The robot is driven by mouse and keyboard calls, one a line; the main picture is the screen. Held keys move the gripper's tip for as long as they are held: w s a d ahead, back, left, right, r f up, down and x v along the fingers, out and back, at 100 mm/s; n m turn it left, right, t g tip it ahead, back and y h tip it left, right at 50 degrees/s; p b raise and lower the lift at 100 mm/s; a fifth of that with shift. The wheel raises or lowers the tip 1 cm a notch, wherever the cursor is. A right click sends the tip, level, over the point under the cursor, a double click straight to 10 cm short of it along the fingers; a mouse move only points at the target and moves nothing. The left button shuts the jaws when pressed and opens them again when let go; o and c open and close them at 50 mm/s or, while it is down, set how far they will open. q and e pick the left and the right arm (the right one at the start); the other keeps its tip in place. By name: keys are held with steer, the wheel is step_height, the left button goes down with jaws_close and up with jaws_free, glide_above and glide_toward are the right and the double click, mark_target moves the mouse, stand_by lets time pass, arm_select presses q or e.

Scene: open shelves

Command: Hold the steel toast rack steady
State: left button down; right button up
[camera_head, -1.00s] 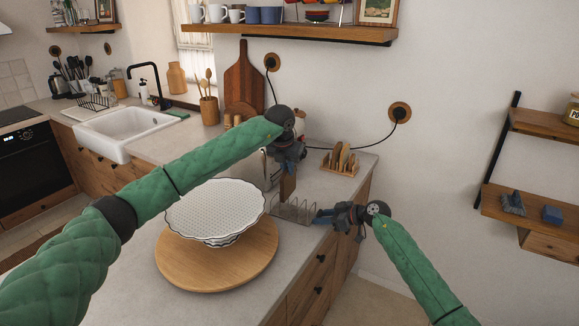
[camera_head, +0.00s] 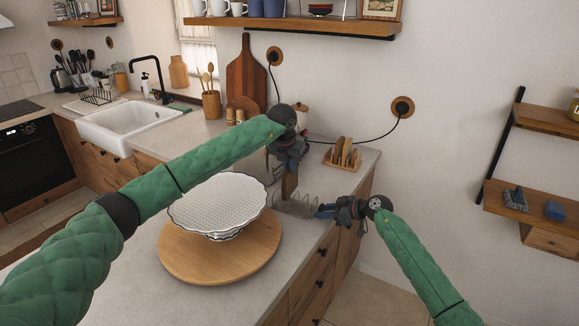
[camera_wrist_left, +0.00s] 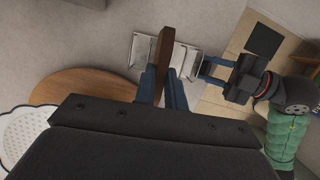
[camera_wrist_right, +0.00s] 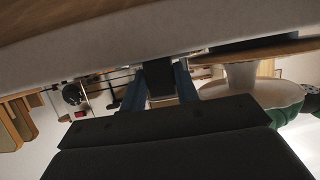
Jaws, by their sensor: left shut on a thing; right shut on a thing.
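The steel toast rack (camera_head: 298,204) stands on the counter near its right edge, and its wires also show in the left wrist view (camera_wrist_left: 186,56). My right gripper (camera_head: 322,211) is shut on the rack's near right end, at counter height. My left gripper (camera_head: 290,168) is above the rack, shut on a brown upright slice (camera_head: 290,187). The slice's flat edge shows between the fingers in the left wrist view (camera_wrist_left: 165,62). Its lower end is at the rack's wires; I cannot tell whether it sits in a slot. In the right wrist view the rack is mostly hidden.
A white dotted stand (camera_head: 217,203) on a round wooden board (camera_head: 250,262) is left of the rack. A wooden rack with slices (camera_head: 343,155) stands behind it. The counter's right edge is close to the rack. A toaster-like metal body is partly hidden behind my left gripper.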

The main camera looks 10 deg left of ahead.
mark_target(289, 178)
arm_select(q)
steer(key=shift+f, duration=0.15)
steer(key=shift+f, duration=2.4)
steer(key=c, duration=1.4)
jaws_free()
steer(key=shift+r, duration=0.1)
steer(key=v, duration=1.1)
steer(key=shift+s+r, duration=0.1)
steer(key=shift+r, duration=0.3)
